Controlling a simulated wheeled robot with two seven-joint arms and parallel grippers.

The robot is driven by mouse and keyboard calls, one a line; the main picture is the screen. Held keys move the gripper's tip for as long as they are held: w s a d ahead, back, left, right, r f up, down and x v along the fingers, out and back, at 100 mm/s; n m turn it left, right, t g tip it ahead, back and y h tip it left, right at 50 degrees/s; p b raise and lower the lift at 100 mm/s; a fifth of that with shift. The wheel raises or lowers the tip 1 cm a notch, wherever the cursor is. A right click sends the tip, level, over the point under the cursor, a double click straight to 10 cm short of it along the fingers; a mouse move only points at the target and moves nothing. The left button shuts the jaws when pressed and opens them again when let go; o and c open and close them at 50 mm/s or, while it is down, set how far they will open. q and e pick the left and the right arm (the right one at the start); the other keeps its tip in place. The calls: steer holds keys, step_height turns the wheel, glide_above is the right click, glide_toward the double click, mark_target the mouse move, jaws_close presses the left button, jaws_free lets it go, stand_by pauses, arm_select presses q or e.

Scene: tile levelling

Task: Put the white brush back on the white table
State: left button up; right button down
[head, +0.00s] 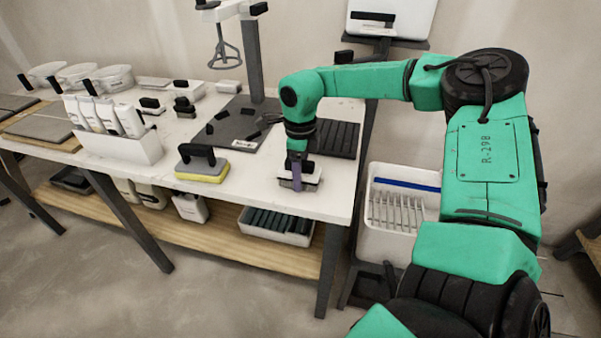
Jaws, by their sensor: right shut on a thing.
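The white brush (311,178) has a pale body and a dark handle and is at the right front part of the white table (255,195). My right gripper (296,177) points down over it and is shut on it. The brush is at the tabletop or just above it; I cannot tell whether it touches. The gripper hides part of the brush. My left gripper is not in view.
A yellow sponge float (203,166) lies left of the brush. A dark ribbed tray (337,138) lies behind it. A white holder with bottles (120,148) stands further left. A white bin (397,212) stands on a cart beyond the table's right edge.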

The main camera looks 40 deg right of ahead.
steer(key=shift+f, duration=0.1)
steer(key=shift+c, duration=0.6)
jaws_free()
steer(key=shift+r, duration=0.25)
step_height(320, 180, up, 12)
steer(key=shift+f, duration=0.1)
